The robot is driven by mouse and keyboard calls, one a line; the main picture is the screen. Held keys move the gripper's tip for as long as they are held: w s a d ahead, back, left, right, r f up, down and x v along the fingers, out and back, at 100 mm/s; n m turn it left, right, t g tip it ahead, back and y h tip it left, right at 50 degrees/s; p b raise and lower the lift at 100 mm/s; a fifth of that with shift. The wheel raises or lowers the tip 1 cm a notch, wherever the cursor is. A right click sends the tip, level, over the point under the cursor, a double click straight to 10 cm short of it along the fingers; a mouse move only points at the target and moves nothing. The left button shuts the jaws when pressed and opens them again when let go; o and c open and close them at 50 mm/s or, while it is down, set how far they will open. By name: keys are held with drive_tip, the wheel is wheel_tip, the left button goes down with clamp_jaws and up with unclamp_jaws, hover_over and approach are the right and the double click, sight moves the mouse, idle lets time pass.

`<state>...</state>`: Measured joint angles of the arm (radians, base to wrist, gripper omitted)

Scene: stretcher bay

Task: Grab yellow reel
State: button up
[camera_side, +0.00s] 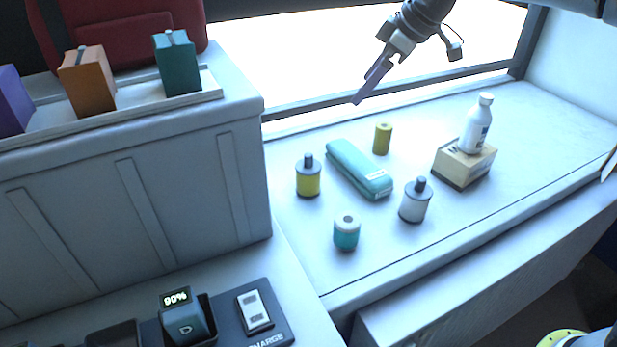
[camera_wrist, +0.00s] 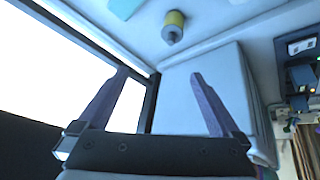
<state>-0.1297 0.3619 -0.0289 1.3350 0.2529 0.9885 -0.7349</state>
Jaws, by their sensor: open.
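The yellow reel (camera_side: 382,139) is a small plain yellow cylinder. It stands upright on the pale bench in the side view, behind the teal pouch. A yellow bottle with a dark cap (camera_side: 308,178) stands to its left and nearer the camera. It also shows at the top of the wrist view (camera_wrist: 174,20). I cannot make out the plain yellow reel in the wrist view. My gripper (camera_side: 358,100) is in the air above the back of the bench, up and left of the reel in the picture. In the wrist view its fingers (camera_wrist: 158,75) are wide apart with nothing between them.
A white bottle (camera_side: 477,124) rests on a cardboard box (camera_side: 462,166) at right. A tall cabinet (camera_side: 140,190) bounds the left; a window frame (camera_side: 330,100) runs behind.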

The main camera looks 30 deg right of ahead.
sight(313, 165)
drive_tip(key=w+a+f, duration=0.2)
drive_tip(key=f, duration=0.5)
drive_tip(key=w+a+f+g, duration=0.1)
drive_tip(key=w+a+f, duration=0.1)
drive_tip(key=f, duration=0.5)
drive_tip(key=w+a+f+g, duration=0.1)
drive_tip(key=w+a+f, duration=0.1)
drive_tip(key=f, duration=0.5)
drive_tip(key=shift+w+a, duration=0.3)
drive_tip(key=shift+w, duration=0.35)
drive_tip(key=shift+s+x, duration=0.15)
drive_tip(key=shift+x, duration=1.2)
drive_tip(key=shift+s+x, duration=0.2)
drive_tip(key=shift+x, duration=1.15)
drive_tip(key=c, duration=1.3)
